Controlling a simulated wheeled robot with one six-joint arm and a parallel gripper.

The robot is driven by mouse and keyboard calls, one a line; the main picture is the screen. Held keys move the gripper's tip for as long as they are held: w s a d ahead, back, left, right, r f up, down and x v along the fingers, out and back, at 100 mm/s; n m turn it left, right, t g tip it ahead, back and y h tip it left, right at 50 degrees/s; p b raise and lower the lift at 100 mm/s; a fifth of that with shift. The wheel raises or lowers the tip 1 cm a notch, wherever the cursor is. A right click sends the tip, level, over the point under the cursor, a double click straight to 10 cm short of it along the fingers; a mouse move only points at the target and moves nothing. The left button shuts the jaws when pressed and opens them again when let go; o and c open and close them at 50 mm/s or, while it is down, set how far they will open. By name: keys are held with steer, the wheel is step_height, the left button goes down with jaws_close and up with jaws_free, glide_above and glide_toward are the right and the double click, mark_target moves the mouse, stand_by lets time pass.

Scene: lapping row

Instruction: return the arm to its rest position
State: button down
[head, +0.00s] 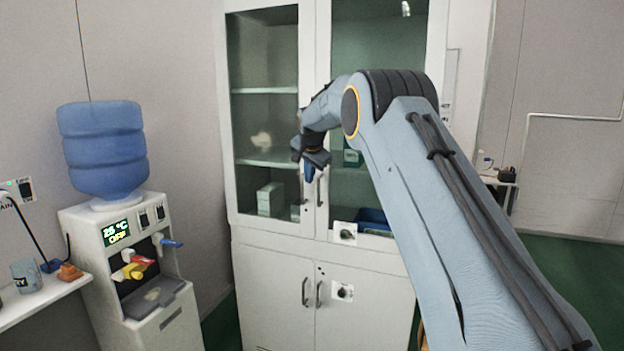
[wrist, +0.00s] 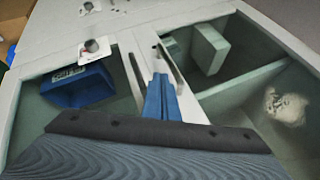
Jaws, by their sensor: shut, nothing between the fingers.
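My arm reaches up from the lower right in the head view and bends at the elbow in front of the white cabinet (head: 272,238). My gripper (head: 309,174) hangs at its end, pointing down, in front of the cabinet's glass doors near the two door handles. In the wrist view my gripper (wrist: 160,98) shows as blue fingers closed together with nothing between them. Behind the fingers are a door handle and the frame between the glass doors. I cannot tell whether the fingers touch the cabinet.
A blue bin (wrist: 78,86) and pale boxes (head: 270,199) are behind the glass. A water dispenser (head: 130,262) with a blue bottle (head: 104,150) stands left, beside a shelf (head: 38,300) holding a mug (head: 26,276). Another small shelf (head: 497,181) is at right. Green floor shows at right.

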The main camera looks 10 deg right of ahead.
steer(key=s+a+r+p, duration=0.2)
steer(key=a+r+p, duration=0.15)
steer(key=r, duration=0.35)
steer(key=s+d+f+n+g, duration=0.2)
steer(key=s+f, duration=0.5)
steer(key=s, duration=1.1)
steer(key=s+d+f+n+g+b, duration=0.1)
steer(key=s+f+n, duration=0.3)
steer(key=s, duration=1.5)
steer(key=s+d+f+n+g, duration=0.3)
steer(key=s+f, duration=0.8)
steer(key=s, duration=0.7)
steer(key=shift+s+f+n+y+b, duration=0.2)
steer(key=shift+s+n+y+b, duration=0.15)
steer(key=shift+n, duration=0.25)
steer(key=shift+a, duration=0.1)
